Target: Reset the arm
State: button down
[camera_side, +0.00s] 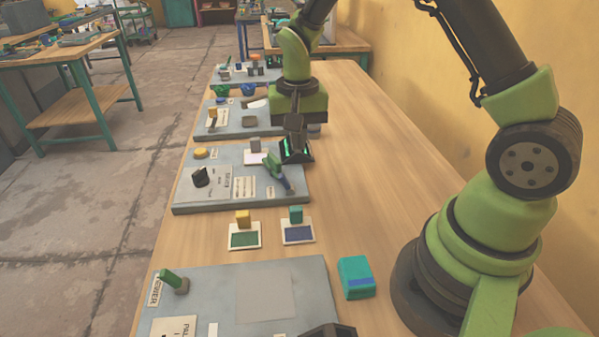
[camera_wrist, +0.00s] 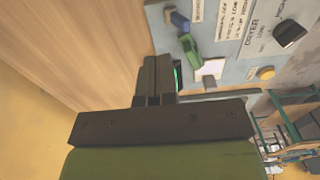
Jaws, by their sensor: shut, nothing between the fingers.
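My gripper (camera_side: 295,128) hangs with its fingers pointing down, above the far right corner of the grey dryer panel (camera_side: 215,203). In the wrist view the two dark fingers (camera_wrist: 155,70) are together, with nothing between them. A dark block with a green glow (camera_side: 297,150) is right at the fingertips in the side view; I cannot tell whether they touch it. A green lever with a blue end (camera_side: 274,167) leans on the panel close by, apart from the fingers in the wrist view (camera_wrist: 190,48).
The panel carries a black knob (camera_side: 200,177) and a yellow button (camera_side: 200,153). Nearer are two small cards with a yellow block (camera_side: 243,217) and a teal block (camera_side: 296,214), a teal box (camera_side: 356,278) and another grey panel (camera_side: 315,275). The table's right side is bare wood.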

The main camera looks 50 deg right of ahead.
jog(key=shift+r, duration=0.25)
jog(key=s+a+r+n+t, duration=0.1)
jog(key=s+a+r+t, duration=0.15)
jog(key=r, duration=0.45)
jog(key=s+a+r+n+t, duration=0.1)
jog(key=s+r, duration=0.3)
jog(key=r, duration=0.3)
jog(key=s+a+r+n+t+y, duration=0.1)
jog(key=s+r+t, duration=0.1)
jog(key=s, duration=0.3)
jog(key=s+a+r+n+t+y, duration=0.1)
jog(key=s+a+r+n, duration=0.1)
jog(key=s, duration=0.4)
jog(key=shift+s+t, duration=0.25)
jog(key=shift+t, duration=0.1)
jog(key=shift+r, duration=0.1)
